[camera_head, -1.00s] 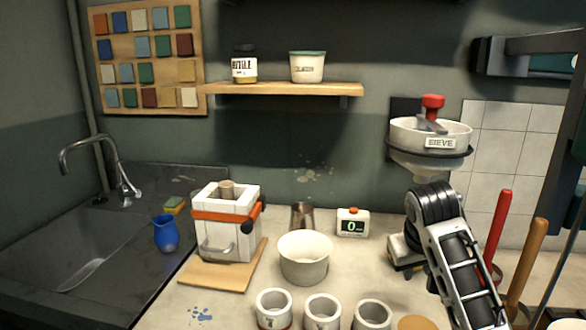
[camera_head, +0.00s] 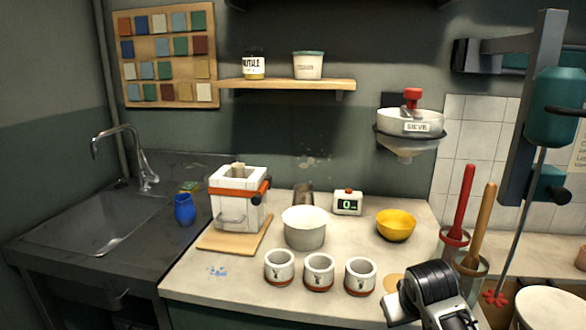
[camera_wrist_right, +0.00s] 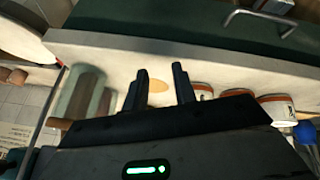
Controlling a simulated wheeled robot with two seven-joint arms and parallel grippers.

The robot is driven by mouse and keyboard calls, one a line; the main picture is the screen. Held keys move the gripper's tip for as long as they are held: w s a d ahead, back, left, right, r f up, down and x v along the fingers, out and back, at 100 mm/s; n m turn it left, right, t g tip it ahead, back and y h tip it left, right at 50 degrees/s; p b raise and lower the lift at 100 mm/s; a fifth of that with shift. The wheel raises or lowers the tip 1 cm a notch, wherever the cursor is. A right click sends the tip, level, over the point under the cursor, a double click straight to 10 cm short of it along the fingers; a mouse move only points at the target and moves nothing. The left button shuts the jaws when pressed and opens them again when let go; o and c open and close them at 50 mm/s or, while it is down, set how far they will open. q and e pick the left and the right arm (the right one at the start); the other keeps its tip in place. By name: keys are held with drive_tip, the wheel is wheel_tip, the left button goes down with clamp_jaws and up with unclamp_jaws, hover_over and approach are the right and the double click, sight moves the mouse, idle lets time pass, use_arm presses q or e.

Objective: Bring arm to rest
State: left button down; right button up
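My right gripper (camera_wrist_right: 160,88) shows in the right wrist view with its two dark fingers apart and nothing between them. Beyond the fingers lie the pale counter and a tan round patch (camera_wrist_right: 158,93). In the head view, my right arm shows only as a black and white link at the lower right, and its gripper cannot be made out there. My left arm and gripper are in neither view.
Three white cups (camera_head: 319,272) stand at the counter's front, left of my right arm. Behind are a white pot (camera_head: 305,229), a plaster mold (camera_head: 238,203) and a yellow bowl (camera_head: 396,225). Tool holders (camera_head: 470,277) stand close right of the arm.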

drive_tip(key=s+a+f+t+y, duration=0.2)
drive_tip(key=s+a+f, duration=0.1)
drive_tip(key=s+f, duration=0.8)
drive_tip(key=s+a+f+t+y, duration=0.1)
drive_tip(key=s+a+f, duration=0.1)
drive_tip(key=s, duration=0.4)
drive_tip(key=s+a+f+t+y, duration=0.1)
drive_tip(key=s+a+f, duration=0.1)
drive_tip(key=s, duration=0.5)
drive_tip(key=shift+s+f+n, duration=0.3)
drive_tip(key=shift+f, duration=0.55)
